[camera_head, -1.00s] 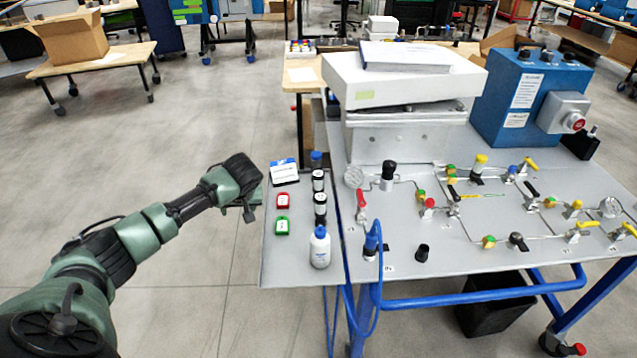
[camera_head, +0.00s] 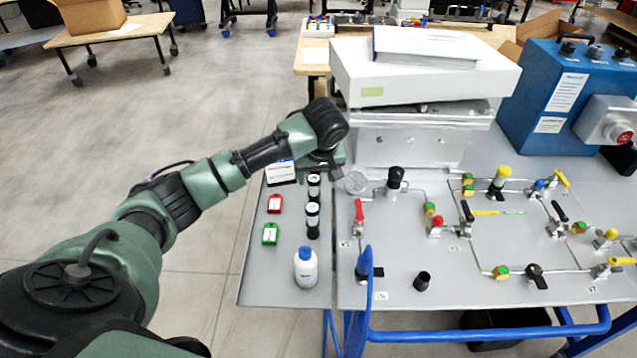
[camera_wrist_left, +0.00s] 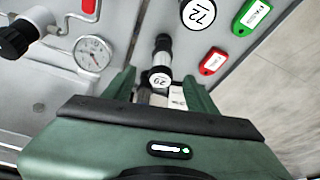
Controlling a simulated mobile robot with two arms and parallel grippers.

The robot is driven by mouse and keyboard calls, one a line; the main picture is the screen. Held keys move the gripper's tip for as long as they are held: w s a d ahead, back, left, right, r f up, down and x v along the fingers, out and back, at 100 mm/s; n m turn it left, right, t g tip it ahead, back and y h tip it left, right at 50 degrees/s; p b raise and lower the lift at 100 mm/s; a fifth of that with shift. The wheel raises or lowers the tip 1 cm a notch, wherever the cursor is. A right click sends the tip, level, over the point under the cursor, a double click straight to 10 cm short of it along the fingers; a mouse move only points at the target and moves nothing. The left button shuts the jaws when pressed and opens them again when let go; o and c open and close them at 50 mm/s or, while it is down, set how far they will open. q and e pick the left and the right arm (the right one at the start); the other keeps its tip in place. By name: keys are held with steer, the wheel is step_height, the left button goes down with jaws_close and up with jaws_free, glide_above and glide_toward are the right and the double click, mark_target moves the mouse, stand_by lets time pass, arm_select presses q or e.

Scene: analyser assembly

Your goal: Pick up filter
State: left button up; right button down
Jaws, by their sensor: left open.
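My right gripper is not seen.
A gauge (camera_head: 355,182), valves and piping lie right of the cylinders. A white box (camera_head: 420,75) stands behind.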

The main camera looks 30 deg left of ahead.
mark_target(314, 186)
arm_select(q)
steer(key=shift+a+f, duration=0.3)
steer(key=shift+f, duration=0.5)
steer(key=p+x, duration=0.1)
steer(key=x, duration=0.3)
steer(key=shift+d, duration=0.1)
steer(key=shift+w+f, duration=0.2)
steer(key=shift+f, duration=0.2)
jaws_close()
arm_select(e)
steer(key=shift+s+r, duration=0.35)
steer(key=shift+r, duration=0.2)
